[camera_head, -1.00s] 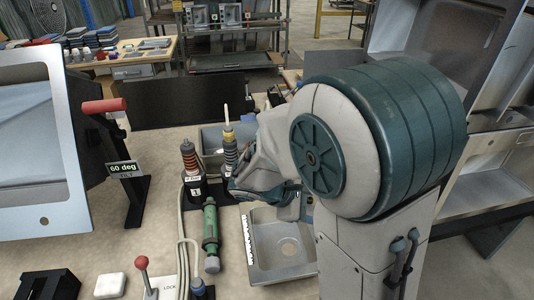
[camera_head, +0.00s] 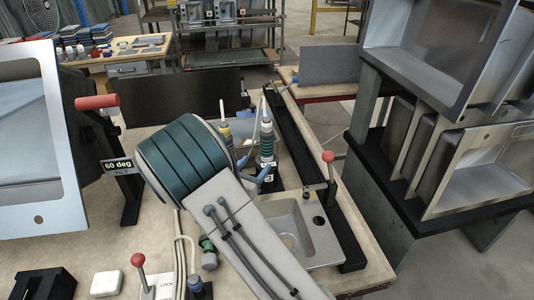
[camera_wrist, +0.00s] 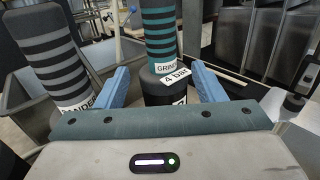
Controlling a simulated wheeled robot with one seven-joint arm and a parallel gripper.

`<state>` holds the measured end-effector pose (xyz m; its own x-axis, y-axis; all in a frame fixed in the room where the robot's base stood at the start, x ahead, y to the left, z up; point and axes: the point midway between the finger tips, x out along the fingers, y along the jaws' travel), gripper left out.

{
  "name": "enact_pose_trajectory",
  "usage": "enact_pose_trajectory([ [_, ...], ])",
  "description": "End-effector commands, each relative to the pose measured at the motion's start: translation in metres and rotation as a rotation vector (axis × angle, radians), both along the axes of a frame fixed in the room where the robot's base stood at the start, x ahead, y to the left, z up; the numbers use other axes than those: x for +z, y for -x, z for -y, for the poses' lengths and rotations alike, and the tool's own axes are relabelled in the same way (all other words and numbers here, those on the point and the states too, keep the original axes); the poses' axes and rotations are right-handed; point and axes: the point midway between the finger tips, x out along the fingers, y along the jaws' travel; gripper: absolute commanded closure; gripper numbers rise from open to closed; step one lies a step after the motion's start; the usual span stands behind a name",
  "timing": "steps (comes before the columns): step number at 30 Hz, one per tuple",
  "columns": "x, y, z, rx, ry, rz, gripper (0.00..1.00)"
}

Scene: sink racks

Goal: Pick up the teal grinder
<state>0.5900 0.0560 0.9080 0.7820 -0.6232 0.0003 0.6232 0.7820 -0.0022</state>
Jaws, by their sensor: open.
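The teal grinder (camera_head: 267,143) stands upright on the bench behind the steel sink, with dark and teal bands. In the wrist view the teal grinder (camera_wrist: 160,35) shows a "4 bar" label and a black base. My gripper (camera_wrist: 160,88) is open, its blue fingers on the left and right of the grinder's lower part. I cannot tell whether either finger touches it. In the head view my arm hides most of the gripper.
A grey-banded tool (camera_wrist: 45,50) stands close left of my gripper. A steel sink (camera_head: 325,243) lies at the front right of the bench, beside a black rail (camera_head: 300,150). A red-knobbed lever (camera_head: 329,170) rises there. A tilted panel (camera_head: 40,150) stands at left.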

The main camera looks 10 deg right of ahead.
Motion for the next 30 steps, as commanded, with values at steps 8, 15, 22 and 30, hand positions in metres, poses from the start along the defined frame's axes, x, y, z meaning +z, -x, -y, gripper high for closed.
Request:
enact_pose_trajectory([
  [8,0.0,-0.025,0.021,0.0,-0.001,0.001,0.37],
  [15,-0.003,-0.04,0.035,-0.003,0.0,0.0,0.37],
  [22,-0.005,-0.064,0.054,-0.002,-0.002,0.001,0.37],
  [30,-0.006,-0.066,0.055,0.0,-0.002,0.0,0.48],
])
